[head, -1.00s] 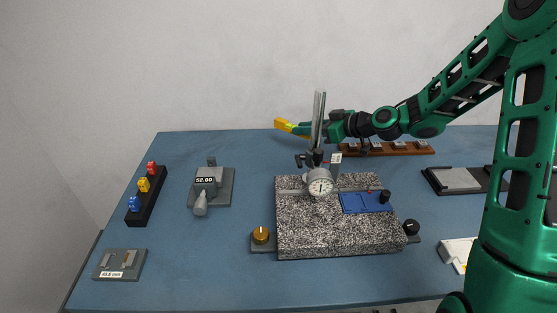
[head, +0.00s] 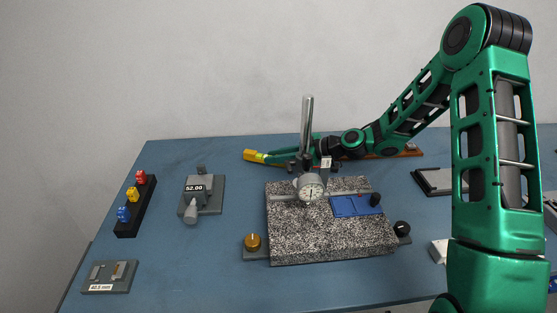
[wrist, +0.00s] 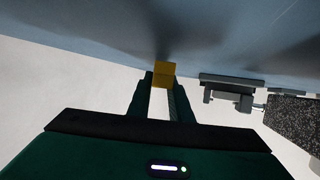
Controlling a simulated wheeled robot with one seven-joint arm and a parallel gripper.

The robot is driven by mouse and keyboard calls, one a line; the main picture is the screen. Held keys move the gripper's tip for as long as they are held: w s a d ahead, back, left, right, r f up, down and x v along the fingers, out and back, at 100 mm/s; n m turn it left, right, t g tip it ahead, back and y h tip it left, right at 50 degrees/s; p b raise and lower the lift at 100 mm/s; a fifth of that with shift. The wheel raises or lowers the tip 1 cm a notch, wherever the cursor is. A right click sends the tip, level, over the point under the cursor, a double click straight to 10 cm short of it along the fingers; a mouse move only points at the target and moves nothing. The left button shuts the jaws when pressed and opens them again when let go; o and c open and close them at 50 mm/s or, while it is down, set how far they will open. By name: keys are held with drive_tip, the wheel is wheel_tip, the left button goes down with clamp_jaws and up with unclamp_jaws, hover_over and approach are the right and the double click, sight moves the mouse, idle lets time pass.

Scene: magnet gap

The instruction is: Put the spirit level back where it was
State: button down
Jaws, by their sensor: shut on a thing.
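The spirit level, a small yellow bar (head: 251,155), is at the back of the table in the head view, left of the dial stand's upright post. My gripper (head: 268,158) is shut on it, with green fingers reaching in from the right behind the post. In the wrist view the yellow end of the level (wrist: 163,74) shows between the tips of my gripper (wrist: 162,84). A dark shadow lies on the table by it. I cannot tell whether the level touches the table. Most of its length is hidden in the wrist view.
A granite plate (head: 310,240) with a dial gauge (head: 311,187), metal post (head: 307,125) and blue plate (head: 345,206) stands close in front. A grey device reading 52.00 (head: 203,190) and a black rack of coloured blocks (head: 136,208) are left. The back-left table is clear.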

drive_tip(key=shift+f, duration=0.5)
drive_tip(key=shift+f, duration=0.1)
drive_tip(key=c, duration=1.6)
unclamp_jaws()
drive_tip(key=v, duration=1.2)
drive_tip(key=shift+s, duration=0.1)
drive_tip(key=shift+d, duration=0.1)
